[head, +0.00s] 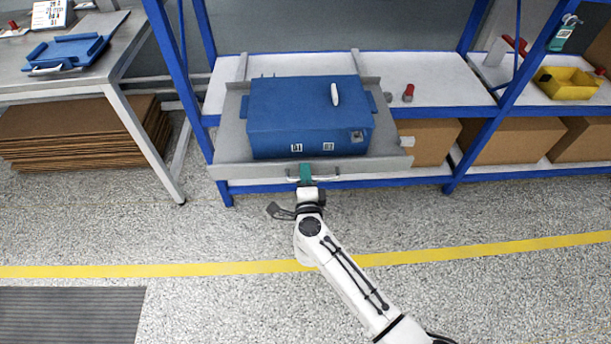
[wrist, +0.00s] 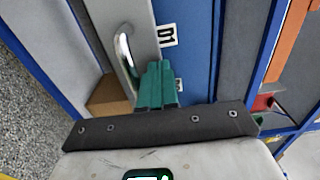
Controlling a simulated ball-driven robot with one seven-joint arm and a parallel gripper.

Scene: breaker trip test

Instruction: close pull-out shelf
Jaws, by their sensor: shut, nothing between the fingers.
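The grey pull-out shelf (head: 232,150) stands out from the blue-framed rack toward me and carries a large blue box (head: 300,110). A bar handle (head: 330,178) runs along the shelf's front edge. My gripper (head: 306,172) has teal fingers at the front edge by the handle. In the wrist view the fingers (wrist: 157,85) are shut with nothing between them, beside the shiny handle (wrist: 126,55) and near the grey shelf front (wrist: 140,18). I cannot tell whether the fingertips touch the shelf. Part of the handle is hidden behind my gripper in the head view.
The blue rack (head: 508,85) has cardboard boxes (head: 430,140) on its lower level. A red-topped item (head: 408,92) stands right of the shelf, and a yellow bin (head: 566,83) farther right. A workbench (head: 125,40) stands at left. The floor in front is clear.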

